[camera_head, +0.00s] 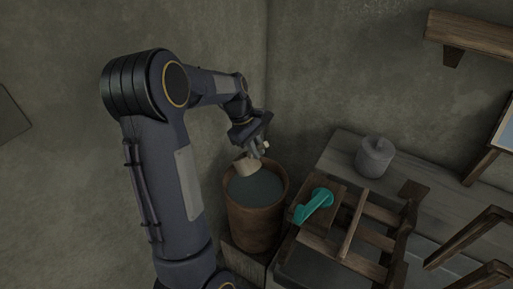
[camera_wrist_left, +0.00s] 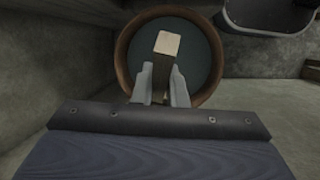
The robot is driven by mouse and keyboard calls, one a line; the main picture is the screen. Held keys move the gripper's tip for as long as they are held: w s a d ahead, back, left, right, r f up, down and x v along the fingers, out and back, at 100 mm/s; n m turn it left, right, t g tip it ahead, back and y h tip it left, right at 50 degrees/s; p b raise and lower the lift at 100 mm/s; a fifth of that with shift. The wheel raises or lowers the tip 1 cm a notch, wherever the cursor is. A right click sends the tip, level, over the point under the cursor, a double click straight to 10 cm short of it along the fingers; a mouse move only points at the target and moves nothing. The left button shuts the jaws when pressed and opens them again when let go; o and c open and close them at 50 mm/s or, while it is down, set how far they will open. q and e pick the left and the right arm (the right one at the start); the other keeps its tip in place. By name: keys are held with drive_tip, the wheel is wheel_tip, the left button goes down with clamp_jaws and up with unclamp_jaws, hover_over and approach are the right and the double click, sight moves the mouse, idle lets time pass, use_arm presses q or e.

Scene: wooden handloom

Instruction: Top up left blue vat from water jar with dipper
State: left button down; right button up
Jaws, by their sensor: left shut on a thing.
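My left gripper (camera_head: 262,148) is above the mouth of a round brown jar (camera_head: 254,228) that holds dark grey-blue liquid. The gripper is shut on the dipper, whose pale wooden part (camera_head: 246,165) shows at the jar's back rim. In the left wrist view, the fingers (camera_wrist_left: 160,85) grip a wooden handle with a pale square end (camera_wrist_left: 167,44), with the jar's rim (camera_wrist_left: 124,50) around it. The dipper's lower part is hidden. A dark grey tub (camera_wrist_left: 232,22) stands beside the jar; I cannot tell if it is the left blue vat. My right gripper is not in view.
A wooden frame (camera_head: 347,232) with a teal object (camera_head: 314,204) on it stands right of the jar. A grey lidded pot (camera_head: 375,156) sits on the bench behind. Walls close in behind the jar. A wooden shelf (camera_head: 475,35) hangs at upper right.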

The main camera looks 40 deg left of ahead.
use_arm(q)
wheel_tip(320, 180, down, 15)
drive_tip(key=b, duration=0.8)
drive_tip(key=shift+b, duration=0.3)
idle(0.3)
wheel_tip(320, 180, up, 17)
drive_tip(key=p, duration=1.5)
drive_tip(key=shift+r+p, duration=0.15)
drive_tip(key=shift+p, duration=0.15)
